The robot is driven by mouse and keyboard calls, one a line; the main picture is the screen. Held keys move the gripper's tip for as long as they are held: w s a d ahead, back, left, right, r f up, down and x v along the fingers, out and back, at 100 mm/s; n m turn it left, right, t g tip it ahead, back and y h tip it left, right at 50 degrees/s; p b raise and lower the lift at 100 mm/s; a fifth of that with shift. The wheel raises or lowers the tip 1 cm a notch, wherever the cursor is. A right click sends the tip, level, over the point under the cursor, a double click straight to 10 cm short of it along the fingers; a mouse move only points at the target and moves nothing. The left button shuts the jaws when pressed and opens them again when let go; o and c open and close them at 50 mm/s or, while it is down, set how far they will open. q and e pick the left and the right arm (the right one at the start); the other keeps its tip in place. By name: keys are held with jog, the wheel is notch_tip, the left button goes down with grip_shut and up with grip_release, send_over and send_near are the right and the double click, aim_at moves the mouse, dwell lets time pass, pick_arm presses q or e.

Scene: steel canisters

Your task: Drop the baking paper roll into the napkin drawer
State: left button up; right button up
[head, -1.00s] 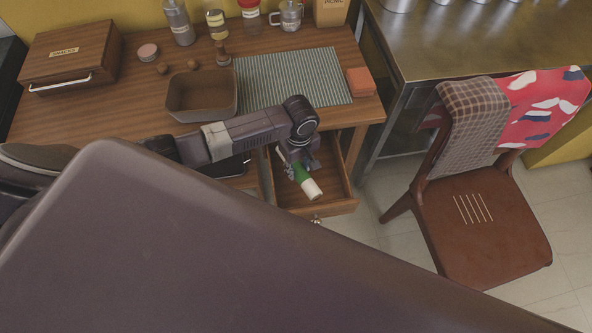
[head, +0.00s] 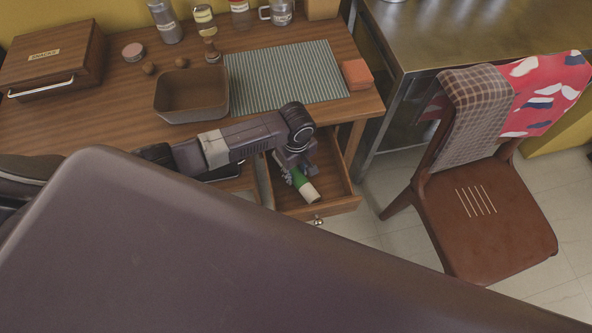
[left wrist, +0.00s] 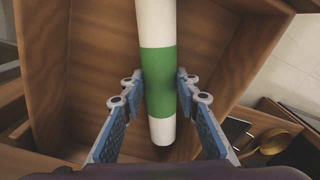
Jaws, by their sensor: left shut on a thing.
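The baking paper roll (head: 303,185) is a white tube with a green band. My left gripper (head: 290,172) is shut on it, at the open napkin drawer (head: 339,207) under the table. In the left wrist view the two blue-padded fingers of the gripper (left wrist: 160,92) lie on either side of the green band of the roll (left wrist: 157,30). The wooden inside of the drawer (left wrist: 90,60) shows behind the roll, and the roll's near end is free. How far the roll is above the drawer floor I cannot tell. My right gripper is not in view.
A brown bin (head: 192,97), a striped mat (head: 285,78) and an orange block (head: 356,74) are on the table above. A chair (head: 480,220) with cloths stands to the right. A ladle (left wrist: 272,141) lies beside the drawer in the left wrist view.

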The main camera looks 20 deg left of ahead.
aim_at(296, 173)
pick_arm(q)
jog(key=o, duration=1.2)
jog(key=shift+o, duration=0.2)
jog(key=shift+w+r, duration=0.1)
jog(key=shift+r, duration=0.35)
notch_tip(296, 173, up, 12)
jog(key=p, duration=0.1)
jog(key=shift+r, duration=0.15)
